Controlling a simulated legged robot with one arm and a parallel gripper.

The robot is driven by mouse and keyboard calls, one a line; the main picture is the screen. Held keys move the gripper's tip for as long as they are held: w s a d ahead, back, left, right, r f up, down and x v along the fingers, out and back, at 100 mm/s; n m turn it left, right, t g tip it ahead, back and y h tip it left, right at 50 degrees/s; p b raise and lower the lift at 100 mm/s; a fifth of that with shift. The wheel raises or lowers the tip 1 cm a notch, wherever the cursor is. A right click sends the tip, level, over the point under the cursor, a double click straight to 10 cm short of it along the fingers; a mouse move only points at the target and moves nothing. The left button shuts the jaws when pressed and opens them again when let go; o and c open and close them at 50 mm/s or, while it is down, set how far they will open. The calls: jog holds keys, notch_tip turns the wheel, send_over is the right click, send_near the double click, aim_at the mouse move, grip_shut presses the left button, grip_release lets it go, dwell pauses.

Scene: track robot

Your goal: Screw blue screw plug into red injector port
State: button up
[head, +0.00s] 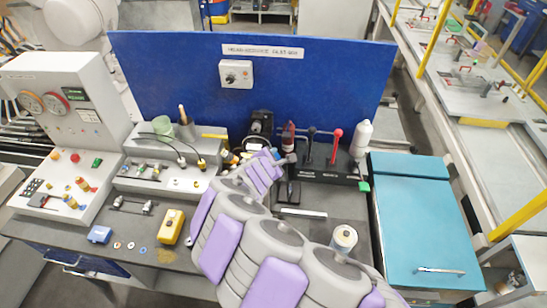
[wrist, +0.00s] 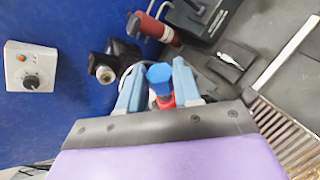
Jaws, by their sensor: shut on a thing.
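My gripper (wrist: 158,84) is shut on the blue screw plug (wrist: 159,73), which sits between its two grey-blue fingers in the wrist view. A red part (wrist: 165,101) shows right against the plug, on the side toward my palm. I cannot tell whether this red part is the injector port, or whether any thread is engaged. In the head view my purple and grey arm reaches from the lower right to the middle of the bench. There, the arm and nearby equipment hide the plug and the port.
A black device with a round end (wrist: 104,68) and a dark red cylinder (wrist: 148,27) stand close beyond the fingers. A blue back panel (head: 300,85) rises behind the bench. A black lever unit (head: 325,165) is right of my gripper. A yellow box (head: 171,226) lies at front left.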

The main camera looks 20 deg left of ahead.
jog(key=shift+a+f, duration=0.1)
jog(key=shift+f, duration=0.05)
jog(key=shift+s+a+f, duration=0.15)
jog(key=shift+a+f, duration=0.3)
jog(key=shift+a, duration=0.1)
jog(key=o, duration=1.1)
jog(key=shift+s+r, duration=0.1)
